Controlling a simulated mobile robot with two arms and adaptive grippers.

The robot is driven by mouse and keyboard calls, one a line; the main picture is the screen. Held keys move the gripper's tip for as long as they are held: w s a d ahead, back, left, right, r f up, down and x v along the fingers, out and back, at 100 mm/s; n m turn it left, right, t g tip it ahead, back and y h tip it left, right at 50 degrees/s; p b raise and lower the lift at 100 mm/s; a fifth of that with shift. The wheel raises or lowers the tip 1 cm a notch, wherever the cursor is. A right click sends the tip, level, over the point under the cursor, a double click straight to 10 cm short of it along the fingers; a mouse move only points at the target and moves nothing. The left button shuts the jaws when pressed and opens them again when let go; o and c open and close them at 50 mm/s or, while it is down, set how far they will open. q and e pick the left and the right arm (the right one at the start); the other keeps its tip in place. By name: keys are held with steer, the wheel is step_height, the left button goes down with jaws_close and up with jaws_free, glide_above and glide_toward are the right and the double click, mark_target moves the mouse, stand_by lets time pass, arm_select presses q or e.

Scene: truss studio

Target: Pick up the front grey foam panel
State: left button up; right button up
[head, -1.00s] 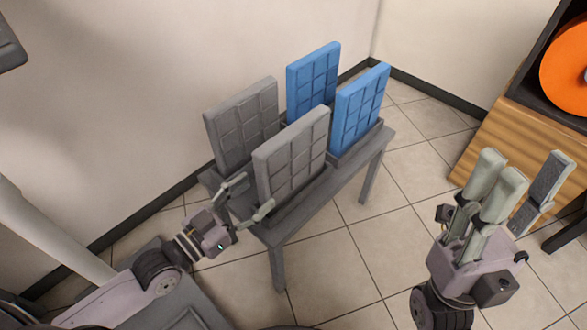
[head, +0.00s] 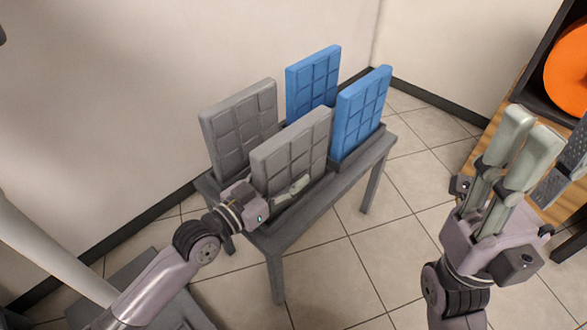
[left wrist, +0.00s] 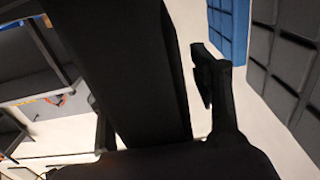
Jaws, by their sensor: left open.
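The front grey foam panel (head: 290,150) stands upright on the grey bench (head: 335,192), its face divided into raised squares. My left gripper (head: 276,190) is at its lower left edge, open. One finger shows in front of the panel's face; the panel hides the other side. In the left wrist view a large dark slab (left wrist: 130,60), apparently this panel in shade, reaches in between the fingers. A dark finger (left wrist: 212,90) stands to its right with a gap. I cannot tell whether either finger touches it. My right gripper (head: 548,145) is open and empty at the right.
The back grey panel (head: 238,125) stands close behind the front one. Two blue panels, front (head: 362,112) and back (head: 313,80), stand farther right on the bench. A wall (head: 110,80) runs behind. An orange disc (head: 568,75) is in a dark case at the right.

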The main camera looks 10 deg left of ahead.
arm_select(q)
steer(key=shift+c, duration=0.2)
steer(key=c, duration=1.2)
